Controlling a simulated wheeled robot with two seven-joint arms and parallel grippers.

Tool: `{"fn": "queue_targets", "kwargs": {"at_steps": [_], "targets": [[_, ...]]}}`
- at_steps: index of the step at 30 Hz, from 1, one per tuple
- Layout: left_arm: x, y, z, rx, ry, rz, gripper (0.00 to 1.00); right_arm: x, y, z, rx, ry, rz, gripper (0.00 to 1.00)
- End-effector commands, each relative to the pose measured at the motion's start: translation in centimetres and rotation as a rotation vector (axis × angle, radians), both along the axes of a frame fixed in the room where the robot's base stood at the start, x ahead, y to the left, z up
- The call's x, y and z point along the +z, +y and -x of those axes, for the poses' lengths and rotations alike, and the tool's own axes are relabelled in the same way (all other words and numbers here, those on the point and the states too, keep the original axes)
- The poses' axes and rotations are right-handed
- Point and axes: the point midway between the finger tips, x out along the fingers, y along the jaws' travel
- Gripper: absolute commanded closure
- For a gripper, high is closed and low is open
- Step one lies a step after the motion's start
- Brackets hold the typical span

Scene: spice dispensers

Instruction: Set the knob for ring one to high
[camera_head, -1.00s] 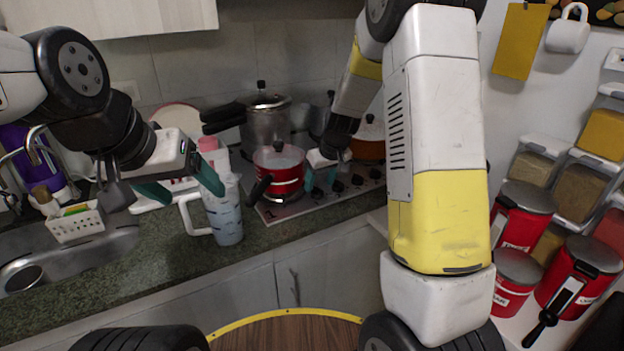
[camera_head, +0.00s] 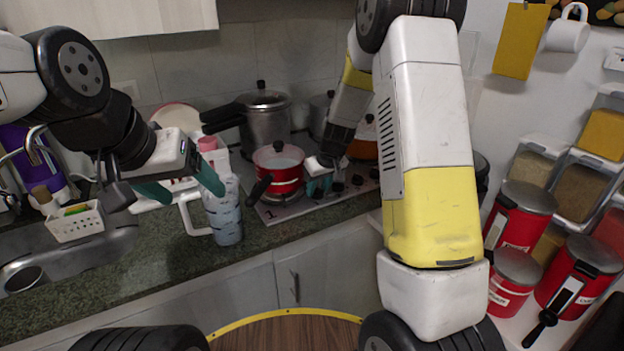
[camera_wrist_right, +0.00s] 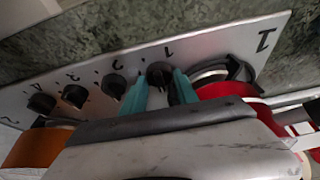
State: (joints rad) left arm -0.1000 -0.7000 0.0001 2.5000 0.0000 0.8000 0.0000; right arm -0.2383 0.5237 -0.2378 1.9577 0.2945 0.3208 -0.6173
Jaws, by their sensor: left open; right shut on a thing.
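The cooktop's silver front panel (camera_wrist_right: 225,52) fills the upper right wrist view, with numbers beside a row of black knobs. The ring one knob (camera_wrist_right: 159,72) is black, next to the printed 1. My right gripper (camera_wrist_right: 160,90) has its teal fingers on either side of this knob and is shut on it. In the head view my right gripper (camera_head: 319,185) is at the cooktop's front edge, right of the red pot, and the knob is hidden. My left gripper (camera_head: 182,187) is open and empty, above the counter by the patterned jug.
A red pot (camera_head: 279,172) and a large silver pressure cooker (camera_head: 268,126) stand on the cooktop. The patterned jug (camera_head: 226,213) stands on the counter (camera_head: 160,255) left of it. Other knobs (camera_wrist_right: 115,86) sit close beside my right fingers. Red canisters (camera_head: 518,222) stand at right.

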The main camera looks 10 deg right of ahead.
Motion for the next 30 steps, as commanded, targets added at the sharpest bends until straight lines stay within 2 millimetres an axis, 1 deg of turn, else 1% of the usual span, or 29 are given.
{"fn": "queue_targets", "kwargs": {"at_steps": [13,17,25,26,28,29,30], "targets": [[0.0,0.0,0.0,0.0,0.0,0.0,0.25,-0.07,0.27,0.11,-0.321,0.001,0.003,1.0],[0.0,0.0,0.0,0.0,0.0,0.0,0.25,-0.07,0.2,0.11,-0.358,0.002,0.002,1.0],[0.0,0.0,0.0,0.0,0.0,0.0,0.25,-0.06,0.17,0.12,-0.36,0.002,0.001,1.0],[0.0,0.0,0.0,0.0,0.0,0.0,0.25,-0.05,0.17,0.12,-0.36,0.002,0.001,0.61],[0.0,0.0,0.0,0.0,0.0,0.0,0.25,-0.05,0.16,0.11,-0.36,0.002,0.001,0.47],[0.0,0.0,0.0,0.0,0.0,0.0,0.25,-0.05,0.17,0.11,-0.36,0.002,0.001,0.44],[0.0,0.0,0.0,0.0,0.0,0.0,0.25,-0.05,0.17,0.11,-0.36,0.001,0.001,0.44]]}}
